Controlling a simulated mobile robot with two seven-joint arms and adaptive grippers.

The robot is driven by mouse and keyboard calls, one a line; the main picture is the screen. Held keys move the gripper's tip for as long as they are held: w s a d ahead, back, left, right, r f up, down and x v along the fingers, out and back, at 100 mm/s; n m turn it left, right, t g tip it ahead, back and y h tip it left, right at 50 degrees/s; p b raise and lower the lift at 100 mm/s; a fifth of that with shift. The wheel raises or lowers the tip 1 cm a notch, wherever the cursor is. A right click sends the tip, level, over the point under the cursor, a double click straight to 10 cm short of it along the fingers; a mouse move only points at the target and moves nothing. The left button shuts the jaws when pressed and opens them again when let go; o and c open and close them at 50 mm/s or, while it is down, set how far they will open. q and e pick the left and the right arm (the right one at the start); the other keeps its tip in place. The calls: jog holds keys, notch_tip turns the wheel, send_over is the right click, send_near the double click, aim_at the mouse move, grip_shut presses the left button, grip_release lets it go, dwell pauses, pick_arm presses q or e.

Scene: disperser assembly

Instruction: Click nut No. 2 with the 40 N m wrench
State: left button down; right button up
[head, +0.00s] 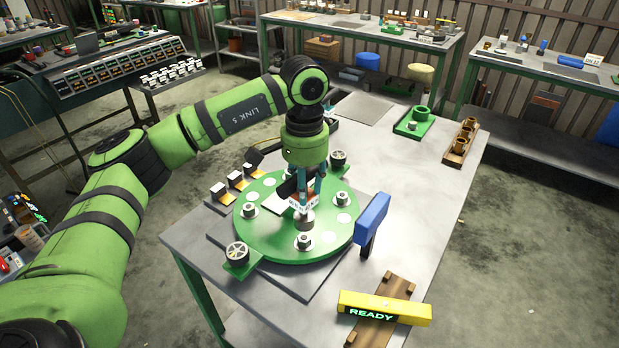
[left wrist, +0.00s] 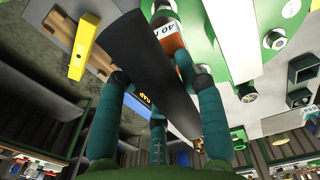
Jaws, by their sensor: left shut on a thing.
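My left gripper (head: 306,186) points down over the green round plate (head: 281,247) and is shut on a wrench with a white and orange marked part (head: 303,203). A grey round end shows just below it, above or on the plate; contact with a nut is unclear. In the left wrist view the wrench label (left wrist: 160,29) reads "40", and its long dark body (left wrist: 140,50) crosses between the teal fingers. Nuts stand around the plate: front (head: 303,240), left (head: 250,209) and right (head: 341,198). Their numbers are unreadable. My right gripper is out of view.
A blue block on a dark stand (head: 372,219) rises right of the plate. A yellow bar reading READY (head: 384,308) lies over a wooden rack (head: 385,290). A green fixture (head: 413,122) and wooden holder (head: 461,142) stand at the back. The right tabletop is mostly clear.

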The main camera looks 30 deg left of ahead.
pick_arm(q)
jog(key=shift+f+n, duration=0.25)
jog(key=shift+n, duration=0.55)
jog(key=shift+w+f+n, duration=0.1)
jog(key=shift+f+n, duration=0.25)
jog(key=shift+n, duration=0.35)
jog(key=shift+w+f+n, duration=0.1)
jog(key=shift+f+n, duration=0.25)
jog(key=shift+n, duration=0.45)
jog(key=n+p, duration=0.2)
jog(key=n, duration=0.2)
jog(key=shift+w, duration=0.15)
jog(key=shift+n+p, duration=0.5)
jog(key=shift+n, duration=0.4)
jog(key=shift+w+a+f+n+b, duration=0.1)
jog(key=shift+f+n+b, duration=0.3)
jog(key=shift+n, duration=0.4)
jog(key=n, duration=0.5)
jog(key=shift+w+a+f+n+b, duration=0.1)
jog(key=shift+a+f+n+b, duration=0.05)
jog(key=shift+n+b, duration=0.25)
jog(key=n, duration=0.4)
jog(key=shift+a, duration=0.15)
jog(key=shift+f+n, duration=0.1)
jog(key=shift+n, duration=0.6)
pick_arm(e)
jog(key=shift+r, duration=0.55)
